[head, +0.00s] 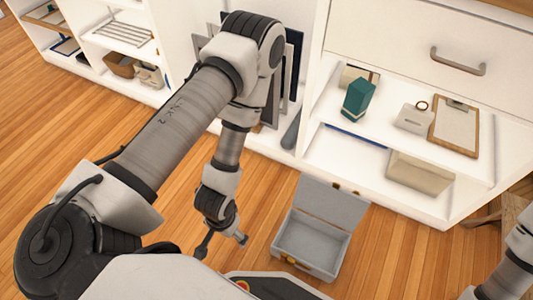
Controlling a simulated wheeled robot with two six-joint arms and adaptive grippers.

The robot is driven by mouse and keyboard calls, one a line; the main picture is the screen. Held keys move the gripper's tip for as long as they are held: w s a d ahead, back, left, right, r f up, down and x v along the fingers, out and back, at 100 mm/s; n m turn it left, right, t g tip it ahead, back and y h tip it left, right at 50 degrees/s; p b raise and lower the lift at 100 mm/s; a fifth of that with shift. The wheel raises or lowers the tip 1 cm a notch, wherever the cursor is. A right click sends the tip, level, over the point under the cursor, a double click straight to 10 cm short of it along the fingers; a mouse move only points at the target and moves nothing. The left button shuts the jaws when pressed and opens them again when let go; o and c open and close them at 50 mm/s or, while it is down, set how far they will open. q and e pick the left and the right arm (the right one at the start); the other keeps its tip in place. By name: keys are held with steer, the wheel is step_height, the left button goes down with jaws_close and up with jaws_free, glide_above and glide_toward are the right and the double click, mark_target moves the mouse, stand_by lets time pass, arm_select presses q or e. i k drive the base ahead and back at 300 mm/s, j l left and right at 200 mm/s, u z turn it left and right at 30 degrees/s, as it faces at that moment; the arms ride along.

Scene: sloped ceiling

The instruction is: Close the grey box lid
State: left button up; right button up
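The grey box (301,262) stands on the wooden floor with its lid (331,202) raised at the back, so the box is open. Its inside looks empty. A yellowish latch shows on its front wall, and small yellowish fittings show near the hinge and lid. My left gripper (222,248) hangs to the left of the box, apart from it. Its fingers are spread and nothing is between them. Only part of my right arm shows at the right edge; its gripper is out of view.
A white shelf unit (385,190) stands right behind the box. It holds a teal box (358,97), a clipboard (455,127) and a beige bin (418,172). Framed panels (292,65) lean in a white compartment behind my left arm. Floor is clear left of the box.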

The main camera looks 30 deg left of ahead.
mark_target(343, 209)
steer(key=j+u, duration=0.1)
steer(key=i+l+u, duration=0.1)
steer(key=l+u, duration=0.65)
steer(key=l, duration=0.25)
